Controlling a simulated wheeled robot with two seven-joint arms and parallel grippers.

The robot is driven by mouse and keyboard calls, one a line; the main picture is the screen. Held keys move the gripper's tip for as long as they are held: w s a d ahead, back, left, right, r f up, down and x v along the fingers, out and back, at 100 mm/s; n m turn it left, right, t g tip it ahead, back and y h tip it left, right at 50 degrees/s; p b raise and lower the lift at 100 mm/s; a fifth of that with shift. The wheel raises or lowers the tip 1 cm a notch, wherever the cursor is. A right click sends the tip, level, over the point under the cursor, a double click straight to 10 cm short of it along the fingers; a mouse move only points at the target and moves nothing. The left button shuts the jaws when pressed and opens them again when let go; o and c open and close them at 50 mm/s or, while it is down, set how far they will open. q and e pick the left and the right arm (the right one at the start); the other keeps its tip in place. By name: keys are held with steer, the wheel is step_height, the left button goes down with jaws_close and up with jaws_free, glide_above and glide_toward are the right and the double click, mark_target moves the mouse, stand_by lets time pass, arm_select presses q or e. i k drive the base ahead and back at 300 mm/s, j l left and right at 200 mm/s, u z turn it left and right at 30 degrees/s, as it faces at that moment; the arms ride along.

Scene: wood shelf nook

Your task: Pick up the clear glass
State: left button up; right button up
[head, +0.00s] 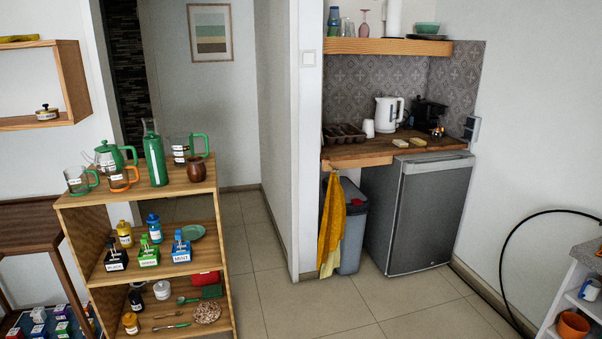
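Clear glass (347,28) stands upright on the wooden wall shelf above the kitchenette, between a blue-green bottle (334,22) and a pink stemmed glass (364,24). It is small here, and I cannot tell whether it is one glass or two. On the wooden shelf unit at the left, clear mugs with a green handle (77,181) and an orange handle (119,181) stand on the top board. Another clear vessel with a green handle (180,146) stands behind the brown pot there. Neither of my grippers is in view.
The shelf unit (160,199) also holds a green teapot (109,157), a green bottle (156,160) and a brown pot (196,170). A grey fridge (428,218), a bin (352,236) and a yellow towel (331,222) stand or hang below the kitchenette. The tiled floor (300,300) between is clear.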

mark_target(344, 29)
steer(key=i+l, duration=2)
steer(key=i, duration=0.15)
steer(key=i+l, duration=1.15)
steer(key=l, duration=0.15)
steer(key=i+l, duration=0.2)
steer(key=l, duration=0.15)
steer(key=i+l, duration=0.15)
steer(key=l, duration=0.15)
